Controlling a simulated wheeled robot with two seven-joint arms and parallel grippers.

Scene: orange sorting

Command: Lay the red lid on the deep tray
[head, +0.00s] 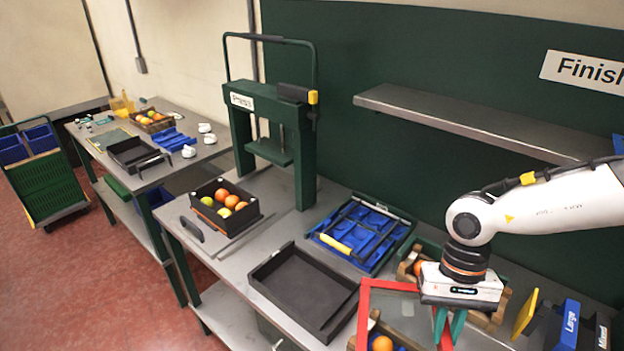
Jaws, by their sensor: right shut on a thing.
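The red lid (364,316) shows as a red frame at the bottom right, cut off by the lower picture edge. My right gripper (449,326) points down and is shut on the lid's right side. The lid overlaps a wooden crate with oranges (382,343) in the picture; whether they touch, I cannot tell. An empty black tray (262,278) lies just left of the lid. My left gripper is out of view.
A blue tray with a yellow-handled tool (335,243) lies behind the lid. The green press (243,128) stands at the back. Yellow, blue and black label blocks (567,322) stand at the right. A grey shelf (470,122) hangs above. A second table (95,150) is far left.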

